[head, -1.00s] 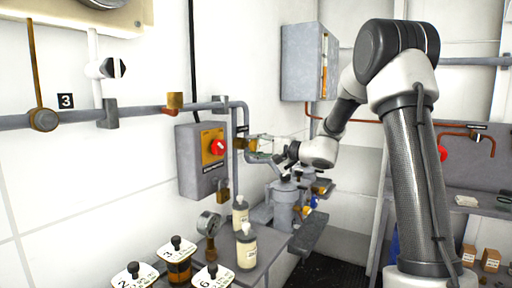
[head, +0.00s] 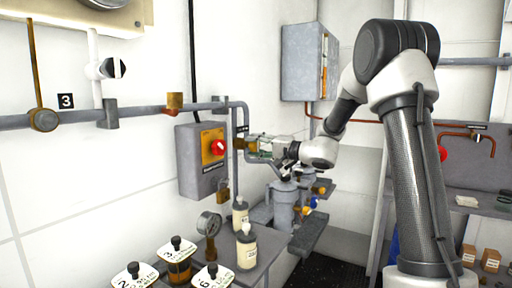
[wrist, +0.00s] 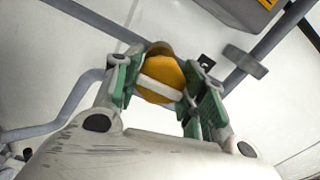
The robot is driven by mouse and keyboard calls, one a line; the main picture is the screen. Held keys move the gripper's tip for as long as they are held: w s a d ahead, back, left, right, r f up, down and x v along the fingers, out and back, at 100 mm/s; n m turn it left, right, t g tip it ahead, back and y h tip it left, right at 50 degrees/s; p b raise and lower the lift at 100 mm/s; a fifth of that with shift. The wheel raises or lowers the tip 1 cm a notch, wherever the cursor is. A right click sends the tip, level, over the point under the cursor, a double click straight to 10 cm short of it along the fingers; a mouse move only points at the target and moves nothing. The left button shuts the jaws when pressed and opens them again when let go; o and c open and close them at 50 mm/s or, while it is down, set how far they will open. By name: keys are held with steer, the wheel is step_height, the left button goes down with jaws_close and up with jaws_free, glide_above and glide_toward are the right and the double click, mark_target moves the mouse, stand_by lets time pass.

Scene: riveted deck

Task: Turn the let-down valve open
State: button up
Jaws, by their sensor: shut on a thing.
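A round yellow-orange valve knob with a pale bar across its face (wrist: 162,78) sits between the fingers in the wrist view; I take it to be the let-down valve. My gripper (wrist: 165,88) has its green-padded fingers shut on the knob, one on either side. The pale bar lies slightly tilted in the picture. In the head view, my gripper (head: 256,147) reaches left to the pipework beside the grey switch box, and its fingers hide most of the knob.
The grey box with a red knob (head: 218,147) is close left of the gripper, with a padlock below. Grey pipes (head: 235,170) run beside it. Pale bottles (head: 246,248), a gauge (head: 209,223) and numbered sample jars stand below. A grey cabinet (head: 309,62) hangs behind.

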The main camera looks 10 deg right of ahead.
steer(key=o, duration=1)
steer(key=shift+o, duration=0.2)
steer(key=shift+s+d, duration=0.1)
steer(key=v, duration=1.1)
steer(key=shift+s+d, duration=0.25)
steer(key=shift+s, duration=0.05)
